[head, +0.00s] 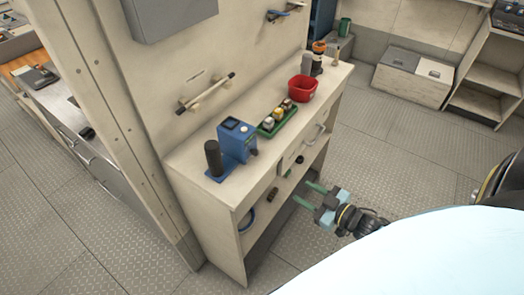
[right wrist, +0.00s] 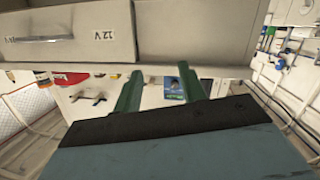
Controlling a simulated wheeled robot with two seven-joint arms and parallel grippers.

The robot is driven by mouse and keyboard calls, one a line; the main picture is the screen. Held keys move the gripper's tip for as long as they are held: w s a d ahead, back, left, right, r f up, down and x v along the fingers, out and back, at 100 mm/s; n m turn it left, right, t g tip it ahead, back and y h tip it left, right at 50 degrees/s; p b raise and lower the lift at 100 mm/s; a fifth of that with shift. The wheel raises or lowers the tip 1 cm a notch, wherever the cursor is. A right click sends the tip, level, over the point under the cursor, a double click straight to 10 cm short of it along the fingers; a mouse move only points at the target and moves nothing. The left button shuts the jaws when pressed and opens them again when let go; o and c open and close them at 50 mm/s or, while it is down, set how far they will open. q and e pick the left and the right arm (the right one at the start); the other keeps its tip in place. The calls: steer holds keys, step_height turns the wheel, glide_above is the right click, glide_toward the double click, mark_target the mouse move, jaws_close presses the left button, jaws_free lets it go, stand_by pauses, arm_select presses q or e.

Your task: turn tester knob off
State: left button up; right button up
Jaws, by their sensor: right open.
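My left gripper is not in view.
The workbench (head: 190,158) also holds a black cylinder (head: 213,158) on a blue base, a green tray (head: 264,132) of small items and a red bin (head: 302,88). A drawer front marked 12 V (right wrist: 105,38) is close to my right gripper. Floor before the bench is clear.

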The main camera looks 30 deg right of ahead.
mark_target(257, 154)
step_height(257, 154, up, 8)
steer(key=w+a+n+t+y, duration=0.1)
steer(key=w+a+n+y, duration=0.1)
steer(key=y, duration=0.1)
steer(key=x, duration=1.2)
steer(key=shift+w+a+p, duration=0.15)
steer(key=shift+a+p, duration=0.1)
steer(key=shift+p, duration=0.1)
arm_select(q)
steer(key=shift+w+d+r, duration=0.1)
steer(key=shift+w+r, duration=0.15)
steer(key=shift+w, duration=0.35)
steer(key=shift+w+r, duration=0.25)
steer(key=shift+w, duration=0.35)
arm_select(e)
steer(key=shift+r, duration=0.1)
jaws_close()
